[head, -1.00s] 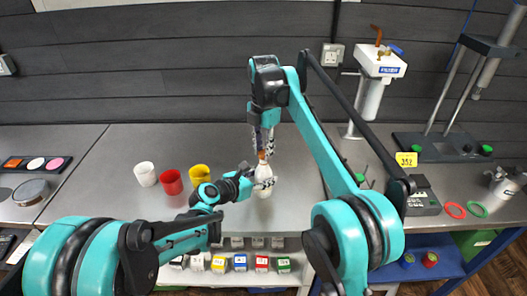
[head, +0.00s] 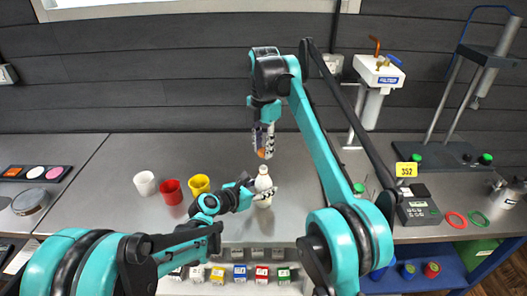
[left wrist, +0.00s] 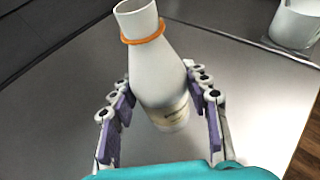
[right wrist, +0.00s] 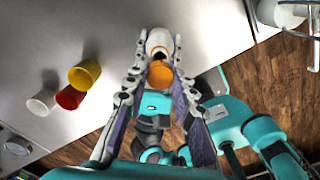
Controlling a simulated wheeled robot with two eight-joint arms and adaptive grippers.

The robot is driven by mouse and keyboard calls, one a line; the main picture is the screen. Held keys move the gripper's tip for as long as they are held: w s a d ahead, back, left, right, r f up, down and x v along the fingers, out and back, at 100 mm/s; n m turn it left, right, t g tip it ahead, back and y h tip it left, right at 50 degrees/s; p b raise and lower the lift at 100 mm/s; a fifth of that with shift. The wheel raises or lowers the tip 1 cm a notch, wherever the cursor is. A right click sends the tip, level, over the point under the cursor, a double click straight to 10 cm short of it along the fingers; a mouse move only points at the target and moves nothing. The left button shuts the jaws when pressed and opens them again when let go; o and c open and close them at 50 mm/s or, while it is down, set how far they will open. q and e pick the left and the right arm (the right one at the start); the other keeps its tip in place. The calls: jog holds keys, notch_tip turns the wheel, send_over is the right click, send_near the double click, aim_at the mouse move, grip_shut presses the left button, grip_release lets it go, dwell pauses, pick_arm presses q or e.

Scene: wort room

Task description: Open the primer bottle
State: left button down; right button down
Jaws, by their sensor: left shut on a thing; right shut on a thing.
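The primer bottle (head: 263,183) is white and stands upright near the front of the grey bench. In the left wrist view the bottle (left wrist: 160,70) shows an open mouth with an orange ring around its neck. My left gripper (head: 262,194) is shut around the bottle's body, with a finger on each side. My right gripper (head: 263,143) is above the bottle and shut on the orange cap (head: 262,154). The cap is apart from the bottle, with a small gap below it. The cap (right wrist: 160,74) also shows between the fingers in the right wrist view.
White (head: 145,183), red (head: 171,191) and yellow (head: 199,184) cups stand left of the bottle. Several small coloured boxes sit on a shelf below the front edge. A scale (head: 418,207) and a filter stand (head: 377,85) are on the right. The bench behind the cups is clear.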

pick_arm(q)
jog(key=c, duration=0.7)
grip_release()
